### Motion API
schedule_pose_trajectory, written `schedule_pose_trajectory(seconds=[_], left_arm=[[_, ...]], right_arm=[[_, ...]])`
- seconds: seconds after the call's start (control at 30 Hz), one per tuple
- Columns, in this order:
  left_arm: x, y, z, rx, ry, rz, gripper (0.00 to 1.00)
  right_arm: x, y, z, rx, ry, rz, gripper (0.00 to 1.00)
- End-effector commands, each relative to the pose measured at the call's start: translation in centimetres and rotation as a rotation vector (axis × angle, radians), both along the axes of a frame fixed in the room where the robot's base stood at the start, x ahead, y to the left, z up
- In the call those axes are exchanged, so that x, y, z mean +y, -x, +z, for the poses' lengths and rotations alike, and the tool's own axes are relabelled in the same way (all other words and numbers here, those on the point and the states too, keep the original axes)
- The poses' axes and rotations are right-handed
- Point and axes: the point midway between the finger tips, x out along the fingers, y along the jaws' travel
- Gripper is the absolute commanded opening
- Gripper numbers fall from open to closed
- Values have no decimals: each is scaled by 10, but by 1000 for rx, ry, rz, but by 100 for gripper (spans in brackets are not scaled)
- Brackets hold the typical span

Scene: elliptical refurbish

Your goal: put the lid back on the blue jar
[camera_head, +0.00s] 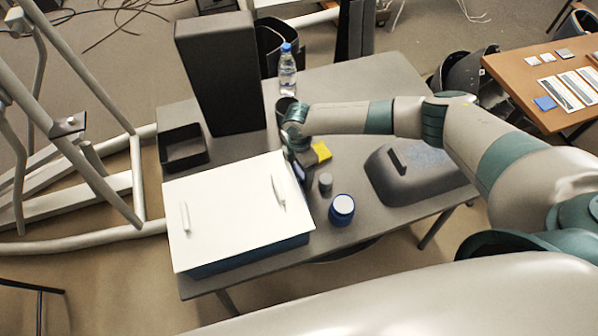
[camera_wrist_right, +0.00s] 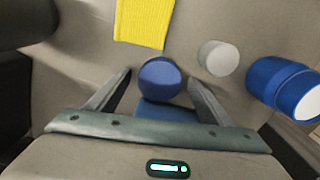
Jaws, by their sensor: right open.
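The blue jar (camera_head: 342,213) stands upright near the table's front edge, with a pale round top. It also shows at the right of the right wrist view (camera_wrist_right: 275,85). My right gripper (camera_wrist_right: 160,76) is open and points down beside the white-topped box. A round blue piece that looks like the lid (camera_wrist_right: 159,78) lies between its fingertips, with a gap to each finger. In the head view my right gripper (camera_head: 302,174) is left of the jar and largely hides this piece. My left gripper is not in view.
A small grey cylinder (camera_head: 326,182) stands between gripper and jar. A yellow item (camera_head: 321,151) lies behind it. A large box with a white top (camera_head: 235,215) is at left. A dark grey case (camera_head: 405,180) is at right. A water bottle (camera_head: 287,72) stands at the back.

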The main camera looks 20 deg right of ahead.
Motion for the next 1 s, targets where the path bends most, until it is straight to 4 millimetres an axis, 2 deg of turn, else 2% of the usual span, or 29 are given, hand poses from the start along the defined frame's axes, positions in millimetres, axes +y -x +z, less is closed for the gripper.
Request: schedule_pose_trajectory(seconds=[0.03,0.2,0.23,0.67,0.87,1.0], left_arm=[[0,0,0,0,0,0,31],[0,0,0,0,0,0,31],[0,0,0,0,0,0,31],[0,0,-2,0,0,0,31],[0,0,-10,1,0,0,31],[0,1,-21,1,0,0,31]], right_arm=[[0,0,0,0,0,0,74],[0,0,0,0,0,0,33],[0,0,0,0,0,0,31],[0,-1,4,-1,-1,-1,30],[0,-1,19,-3,-2,1,30],[0,-2,40,-5,-2,1,30]])
